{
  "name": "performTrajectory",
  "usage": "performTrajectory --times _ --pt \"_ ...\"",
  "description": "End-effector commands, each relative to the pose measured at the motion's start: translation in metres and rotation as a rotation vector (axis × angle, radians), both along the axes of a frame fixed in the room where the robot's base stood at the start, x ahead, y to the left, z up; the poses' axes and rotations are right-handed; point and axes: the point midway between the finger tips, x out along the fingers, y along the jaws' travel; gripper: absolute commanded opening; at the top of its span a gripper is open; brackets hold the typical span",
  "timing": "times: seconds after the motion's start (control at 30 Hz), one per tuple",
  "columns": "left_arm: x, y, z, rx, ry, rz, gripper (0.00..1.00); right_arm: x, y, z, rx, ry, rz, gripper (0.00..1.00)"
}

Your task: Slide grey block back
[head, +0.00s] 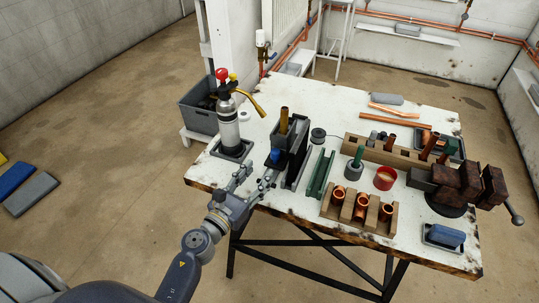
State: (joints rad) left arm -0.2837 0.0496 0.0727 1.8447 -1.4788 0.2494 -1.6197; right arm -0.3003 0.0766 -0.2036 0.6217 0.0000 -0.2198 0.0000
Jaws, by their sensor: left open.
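A dark grey block-like fixture (296,140) stands upright on the near left part of the white workbench (330,95). A copper or brass tube (284,121) stands up out of it, and a small blue part (275,156) shows at its near side. My left gripper (260,173) is open at the bench's near left edge, just in front of the blue part. Its fingers are apart and nothing shows between them; I cannot tell whether a fingertip touches the fixture. A flat grey block (388,99) lies at the back of the bench. My right gripper is out of view.
A gas bottle with a red knob (228,125) stands in a tray left of the fixture. A green channel (320,174) and a wooden rack of copper fittings (358,208) lie to its right. A rusty vise (470,185) is at far right.

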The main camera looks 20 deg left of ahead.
Motion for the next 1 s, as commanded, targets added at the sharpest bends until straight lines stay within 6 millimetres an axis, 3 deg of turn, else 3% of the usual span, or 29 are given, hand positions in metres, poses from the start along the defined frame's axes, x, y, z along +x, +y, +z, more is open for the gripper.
performTrajectory --times 0.1,0.2,0.5,0.9,0.93,1.0 --pt "0.023 -0.004 0.003 -0.001 -0.002 0.001 0.44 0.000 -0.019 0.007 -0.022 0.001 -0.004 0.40" --pt "0.040 -0.007 0.003 -0.001 -0.002 0.001 0.44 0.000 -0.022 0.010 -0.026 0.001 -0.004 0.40" --pt "0.077 -0.015 0.001 -0.002 0.000 0.001 0.44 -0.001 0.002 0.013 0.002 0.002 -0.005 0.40" --pt "0.084 -0.016 0.000 0.000 0.001 0.001 0.44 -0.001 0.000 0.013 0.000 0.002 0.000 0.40" --pt "0.083 -0.016 0.000 0.000 0.001 0.001 0.42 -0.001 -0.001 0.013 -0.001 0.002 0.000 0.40" --pt "0.083 -0.016 0.000 0.000 0.001 0.001 0.26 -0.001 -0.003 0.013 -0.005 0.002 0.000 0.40"
